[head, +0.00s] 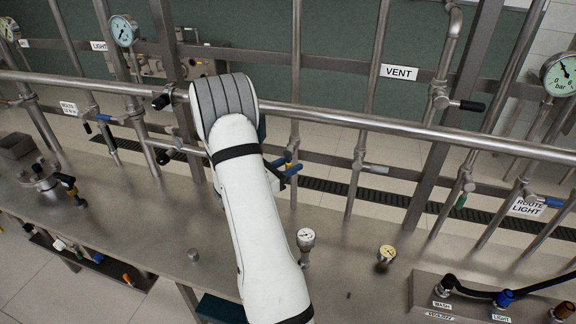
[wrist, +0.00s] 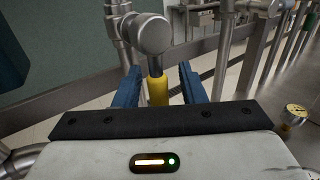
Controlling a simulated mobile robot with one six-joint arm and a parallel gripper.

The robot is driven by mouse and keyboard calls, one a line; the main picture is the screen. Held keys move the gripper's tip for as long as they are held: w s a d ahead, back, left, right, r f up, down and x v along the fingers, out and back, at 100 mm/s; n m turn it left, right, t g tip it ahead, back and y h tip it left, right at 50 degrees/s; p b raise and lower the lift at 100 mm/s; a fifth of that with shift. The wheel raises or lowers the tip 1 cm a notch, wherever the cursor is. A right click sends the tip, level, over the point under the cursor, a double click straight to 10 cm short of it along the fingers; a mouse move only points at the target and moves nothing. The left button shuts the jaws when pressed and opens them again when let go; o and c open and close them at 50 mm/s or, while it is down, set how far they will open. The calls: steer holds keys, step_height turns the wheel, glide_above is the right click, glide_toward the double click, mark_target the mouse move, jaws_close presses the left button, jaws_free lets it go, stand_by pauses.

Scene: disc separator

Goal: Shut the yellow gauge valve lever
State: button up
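The yellow lever (wrist: 157,91) hangs from a dark stem below a round grey metal valve body (wrist: 146,34) in the wrist view. My gripper (wrist: 158,68) has its two blue fingers apart, one on each side of the lever. A gap shows between the lever and each finger. My white arm hides most of the valve there.
A horizontal rail (head: 400,128) runs across the pipework, with several vertical pipes nearby. A small yellow-faced gauge (head: 386,254) and a white-faced gauge (head: 305,238) stand on the metal bench. A control box (head: 425,292) sits at the right front. A blue-handled lever (head: 548,201) is far right.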

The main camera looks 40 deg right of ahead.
steer(key=shift+c, duration=0.3)
jaws_close()
